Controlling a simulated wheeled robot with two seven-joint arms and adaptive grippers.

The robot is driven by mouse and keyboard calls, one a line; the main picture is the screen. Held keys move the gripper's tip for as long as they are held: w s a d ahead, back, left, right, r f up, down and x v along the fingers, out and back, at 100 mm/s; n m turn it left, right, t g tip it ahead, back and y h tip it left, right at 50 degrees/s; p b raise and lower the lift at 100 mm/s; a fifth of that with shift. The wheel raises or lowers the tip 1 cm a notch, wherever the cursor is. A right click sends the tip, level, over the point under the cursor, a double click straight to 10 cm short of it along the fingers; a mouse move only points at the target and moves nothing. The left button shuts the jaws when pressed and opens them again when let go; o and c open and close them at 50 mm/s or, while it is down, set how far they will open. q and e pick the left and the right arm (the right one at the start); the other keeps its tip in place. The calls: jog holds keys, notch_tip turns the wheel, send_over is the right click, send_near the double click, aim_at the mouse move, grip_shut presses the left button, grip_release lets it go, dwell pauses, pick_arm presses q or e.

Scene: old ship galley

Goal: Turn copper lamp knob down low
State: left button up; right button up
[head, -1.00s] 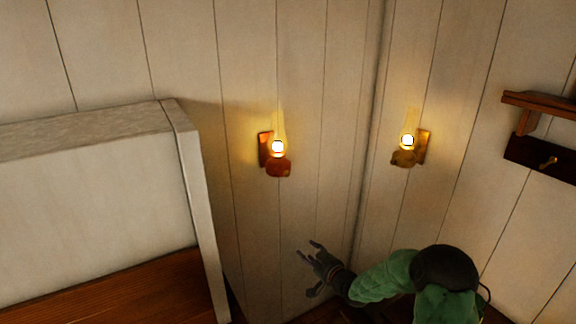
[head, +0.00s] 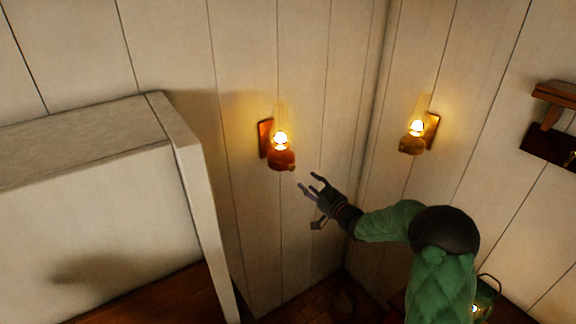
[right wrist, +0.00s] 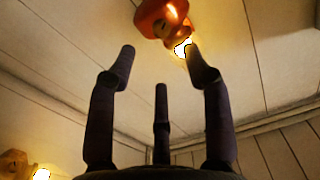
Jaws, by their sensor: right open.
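The copper lamp (head: 281,160) hangs on the plank wall in the head view, its flame lit. A small knob (head: 292,168) seems to show low on its right side. My right gripper (head: 309,187) is open and empty, below and right of the lamp and apart from it. In the right wrist view, the copper lamp (right wrist: 155,18) is at the top, beyond the spread fingers (right wrist: 160,62). Its knob there is hard to make out. My left gripper is out of view.
A lit brass lamp (head: 412,143) hangs on the adjoining wall to the right. A white partition (head: 185,150) stands at left. A wooden shelf (head: 556,92) is at far right. A green lantern (head: 485,298) shows low at right. The wall between the lamps is clear.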

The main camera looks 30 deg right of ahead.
aim_at(293, 169)
jog(key=w, duration=0.3)
jog(key=w+p, duration=0.1)
jog(key=w, duration=0.5)
jog(key=shift+w+a+r+p, duration=0.15)
jog(key=shift+w+a+p, duration=0.1)
jog(key=shift+a+p, duration=0.15)
jog(key=shift+w, duration=0.3)
jog(key=shift+s, duration=0.1)
grip_shut()
